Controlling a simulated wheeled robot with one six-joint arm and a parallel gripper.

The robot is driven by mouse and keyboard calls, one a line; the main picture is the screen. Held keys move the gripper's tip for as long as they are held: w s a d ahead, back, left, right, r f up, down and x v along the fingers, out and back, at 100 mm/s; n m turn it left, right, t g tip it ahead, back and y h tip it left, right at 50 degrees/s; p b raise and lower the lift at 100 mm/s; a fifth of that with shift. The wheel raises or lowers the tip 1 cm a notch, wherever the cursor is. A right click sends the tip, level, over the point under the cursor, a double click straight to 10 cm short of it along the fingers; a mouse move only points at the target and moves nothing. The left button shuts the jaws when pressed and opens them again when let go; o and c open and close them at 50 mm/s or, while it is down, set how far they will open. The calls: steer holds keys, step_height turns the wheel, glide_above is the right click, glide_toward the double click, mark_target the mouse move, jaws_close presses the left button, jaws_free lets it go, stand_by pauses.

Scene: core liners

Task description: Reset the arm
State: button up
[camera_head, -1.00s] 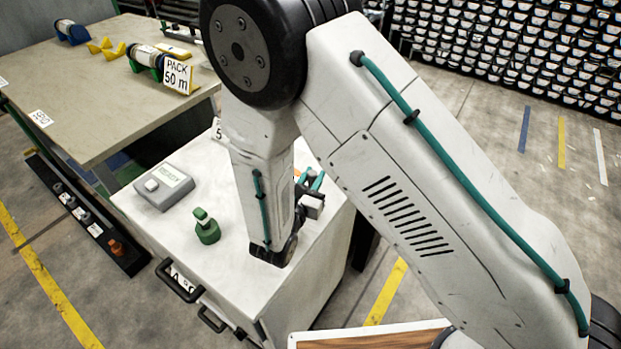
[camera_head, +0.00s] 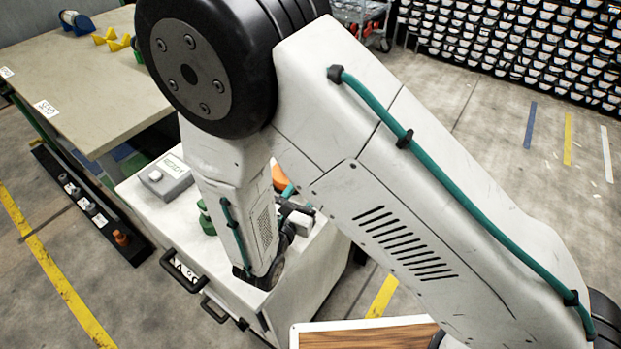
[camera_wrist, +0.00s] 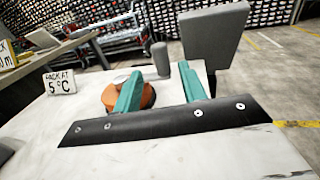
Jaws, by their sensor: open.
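My gripper (camera_wrist: 160,72) shows two teal fingers spread apart in the wrist view, with nothing held between them. They are above the white worktop (camera_wrist: 205,155), and a round orange-brown thing (camera_wrist: 113,98) shows beside and behind the left finger. In the head view my arm crosses the picture and its bent wrist end reaches down over the white cabinet (camera_head: 315,262). The fingers are mostly hidden behind the arm there; a bit of teal and an orange patch (camera_head: 281,178) show beside it.
A grey device (camera_head: 166,177) and a partly hidden green thing (camera_head: 206,220) are on the cabinet top. A sign reading 5 °C (camera_wrist: 60,81) and a grey upright panel (camera_wrist: 212,45) stand near the gripper. A beige table (camera_head: 90,95) is at left; open floor is at right.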

steer(key=shift+s+a, duration=0.1)
steer(key=shift+s, duration=0.2)
